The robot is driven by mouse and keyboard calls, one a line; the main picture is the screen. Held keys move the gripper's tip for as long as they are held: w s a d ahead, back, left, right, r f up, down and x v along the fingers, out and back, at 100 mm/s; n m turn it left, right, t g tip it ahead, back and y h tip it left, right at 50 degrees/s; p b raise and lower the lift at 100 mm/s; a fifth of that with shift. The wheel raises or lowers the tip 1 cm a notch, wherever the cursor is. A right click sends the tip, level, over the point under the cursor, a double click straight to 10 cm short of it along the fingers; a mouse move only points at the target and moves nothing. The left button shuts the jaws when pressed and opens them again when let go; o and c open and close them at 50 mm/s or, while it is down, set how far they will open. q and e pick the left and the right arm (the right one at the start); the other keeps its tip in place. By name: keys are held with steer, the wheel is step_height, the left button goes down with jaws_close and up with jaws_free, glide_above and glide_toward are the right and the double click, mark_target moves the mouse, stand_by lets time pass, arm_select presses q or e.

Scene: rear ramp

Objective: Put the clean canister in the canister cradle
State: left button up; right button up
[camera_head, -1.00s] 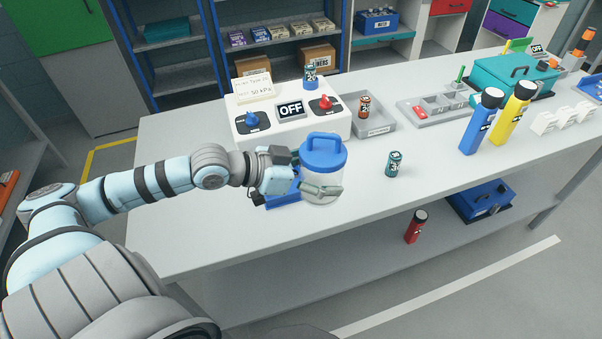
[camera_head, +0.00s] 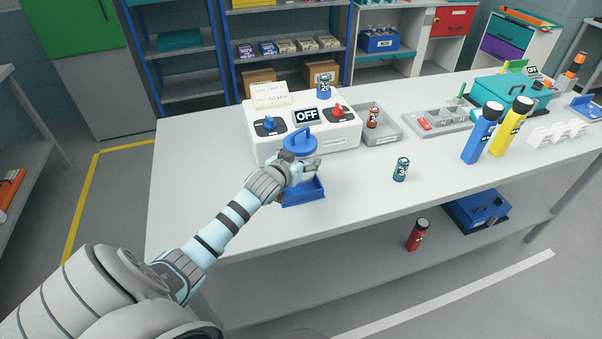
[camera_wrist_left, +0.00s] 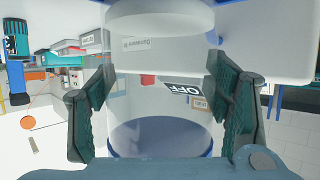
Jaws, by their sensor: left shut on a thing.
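The canister (camera_head: 299,143) has a blue lid with a loop handle and appears upright in the head view. My left gripper (camera_head: 303,169) is shut around its body and hides most of it. In the left wrist view the clear, empty-looking canister (camera_wrist_left: 160,95) fills the space between the two dark fingers (camera_wrist_left: 158,100). A blue open tray (camera_head: 304,194), which looks like the canister cradle, sits on the bench just in front of and below the gripper. I cannot tell the height of the canister's base over the bench. My right gripper is not in view.
A white control box (camera_head: 305,130) with an OFF display and two knobs stands right behind the canister. A grey bin (camera_head: 375,137) is to its right. A small teal can (camera_head: 401,169) stands right of the tray. The bench's left part (camera_head: 190,170) is clear.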

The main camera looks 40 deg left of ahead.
arm_select(q)
steer(key=s+f, duration=0.1)
steer(key=s+f+b, duration=0.1)
steer(key=f, duration=0.1)
steer(key=shift+s+f, duration=0.1)
steer(key=shift+f, duration=0.15)
steer(key=o, duration=1.3)
steer(key=shift+w+f, duration=0.25)
steer(key=shift+w, duration=0.4)
steer(key=shift+o, duration=0.2)
steer(key=shift+s+r, duration=0.25)
steer(key=shift+s, duration=0.15)
steer(key=p+v, duration=0.2)
steer(key=v, duration=0.9)
steer(key=shift+s+d+p, duration=0.15)
steer(key=shift+s+p, duration=0.15)
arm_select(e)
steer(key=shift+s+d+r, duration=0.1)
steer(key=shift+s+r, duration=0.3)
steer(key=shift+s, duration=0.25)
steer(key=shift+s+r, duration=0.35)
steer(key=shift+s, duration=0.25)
